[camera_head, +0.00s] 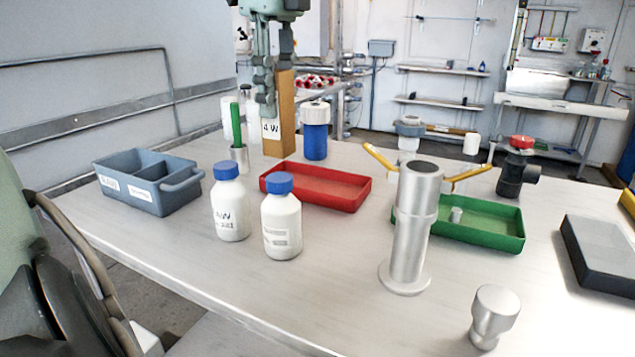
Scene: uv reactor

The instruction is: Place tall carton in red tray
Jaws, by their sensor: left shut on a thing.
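The tall carton (285,102) is brown with a white label and stands upright behind the red tray, near the table's far side. My left gripper (268,100) comes down from the top of the picture and is shut on the carton's upper part, covering some of its left side. I cannot tell whether the carton's base touches the table. The red tray (317,194) is shallow and empty, just in front of the carton. My right gripper is not in view.
Two white bottles with blue caps (230,210) stand in front of the tray. A blue-lidded-white container (315,135) is close right of the carton, and a metal cup with a green stick (240,155) close left. A silver cylinder (408,230) and green tray (490,245) stand to the right.

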